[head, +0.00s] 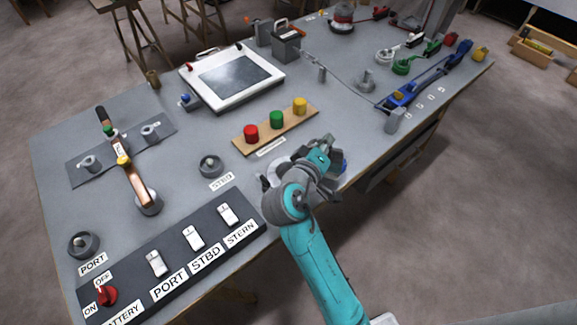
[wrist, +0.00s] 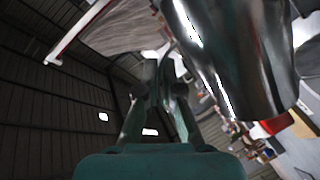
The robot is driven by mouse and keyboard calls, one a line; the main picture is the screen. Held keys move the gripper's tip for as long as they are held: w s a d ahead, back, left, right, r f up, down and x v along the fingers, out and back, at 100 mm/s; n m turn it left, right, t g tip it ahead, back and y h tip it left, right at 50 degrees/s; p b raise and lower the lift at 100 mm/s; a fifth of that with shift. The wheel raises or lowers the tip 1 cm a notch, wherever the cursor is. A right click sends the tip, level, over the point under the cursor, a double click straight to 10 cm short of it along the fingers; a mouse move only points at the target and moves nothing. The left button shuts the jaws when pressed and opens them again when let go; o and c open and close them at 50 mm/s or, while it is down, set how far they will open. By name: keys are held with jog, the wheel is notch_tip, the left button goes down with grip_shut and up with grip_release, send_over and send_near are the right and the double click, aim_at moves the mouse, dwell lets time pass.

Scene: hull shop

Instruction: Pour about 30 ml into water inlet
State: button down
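My gripper (wrist: 162,105) shows its two fingers in the wrist view, closed around what looks like the handle of a shiny metal jug (wrist: 235,60). The jug fills the upper right of that view, and its contents are hidden. In the head view my gripper (head: 278,178) is over the front edge of the bench, right of the STERN switch, and my own arm hides most of what it holds. I cannot make out a water inlet label. No stream of water shows.
The grey bench (head: 345,135) holds a board with red, green and yellow caps (head: 277,120) just behind my gripper. A switch panel (head: 178,255) lies front left, a white-framed screen (head: 235,80) further back. Blue tools (head: 425,85) and a small grey cylinder (head: 394,120) are to the right.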

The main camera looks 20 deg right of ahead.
aim_at(339, 154)
jog(key=shift+w+a+r, duration=0.1)
dwell(0.9)
jog(key=shift+s+d, duration=0.2)
jog(key=shift+d, duration=0.05)
jog(key=d+m, duration=0.1)
jog(key=s+d+m+y, duration=0.1)
jog(key=shift+s+r+m, duration=0.15)
jog(key=shift+m, duration=0.15)
jog(key=shift+s+d+m+t+y, duration=0.15)
jog(key=shift+d+m+y, duration=0.05)
jog(key=shift+m+y, duration=0.3)
jog(key=shift+s+d+m+t+y, duration=0.15)
jog(key=shift+m+y, duration=0.25)
jog(key=shift+m, duration=0.1)
jog(key=shift+d, duration=0.1)
